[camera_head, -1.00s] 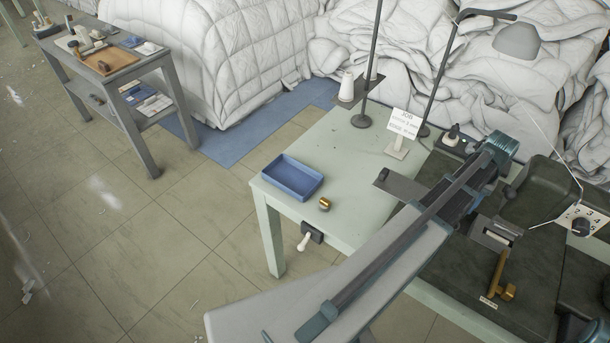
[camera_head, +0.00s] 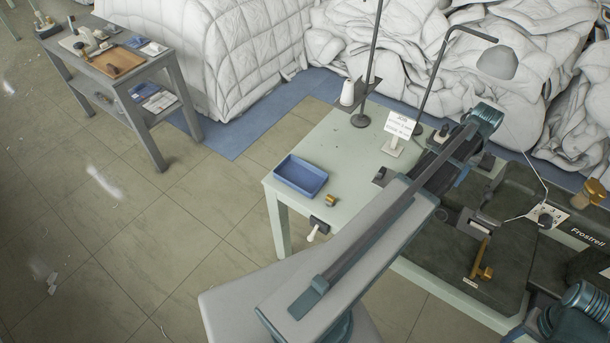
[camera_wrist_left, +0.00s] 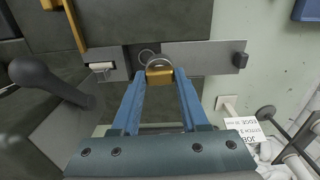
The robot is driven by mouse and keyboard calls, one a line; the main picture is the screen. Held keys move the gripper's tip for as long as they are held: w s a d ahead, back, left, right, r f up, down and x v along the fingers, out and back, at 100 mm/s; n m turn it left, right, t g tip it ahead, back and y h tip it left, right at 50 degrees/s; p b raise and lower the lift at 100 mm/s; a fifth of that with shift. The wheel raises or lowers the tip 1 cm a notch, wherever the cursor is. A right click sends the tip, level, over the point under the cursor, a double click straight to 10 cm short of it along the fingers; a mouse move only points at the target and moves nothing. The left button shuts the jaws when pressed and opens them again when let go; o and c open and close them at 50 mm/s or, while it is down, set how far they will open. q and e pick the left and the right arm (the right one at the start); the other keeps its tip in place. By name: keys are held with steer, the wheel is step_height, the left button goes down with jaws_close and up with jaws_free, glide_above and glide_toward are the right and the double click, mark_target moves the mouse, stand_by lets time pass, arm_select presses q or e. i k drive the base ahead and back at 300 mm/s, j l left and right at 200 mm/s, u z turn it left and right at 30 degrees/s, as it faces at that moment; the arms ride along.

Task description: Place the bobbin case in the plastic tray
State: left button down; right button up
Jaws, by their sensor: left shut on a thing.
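The blue plastic tray (camera_head: 301,176) sits empty on the pale green table, near its left corner; its edge shows in the left wrist view (camera_wrist_left: 306,11). My left gripper (camera_wrist_left: 159,78) is shut on a small brass piece with a wire ring, the bobbin case (camera_wrist_left: 159,76). It is over the metal plate of the sewing machine, right of the tray; whether the case touches the machine cannot be told. In the head view my forearm hides the left gripper's fingers and the case. My right gripper is not in view.
A small brass cylinder (camera_head: 330,200) stands beside the tray's right corner. A job card (camera_head: 398,125), a lamp stand and a thread cone (camera_head: 347,93) stand at the table's back. The machine bed (camera_head: 440,260) is at right. Table surface around the tray is mostly clear.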

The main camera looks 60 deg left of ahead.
mark_target(300, 178)
steer(key=k+j+u, duration=0.2)
steer(key=k+j, duration=0.5)
steer(key=j, duration=0.25)
steer(key=k+j+u, duration=0.15)
steer(key=j, duration=0.25)
steer(key=k+j, duration=0.1)
steer(key=j, duration=0.35)
steer(key=k+j+u, duration=0.1)
steer(key=j, duration=0.3)
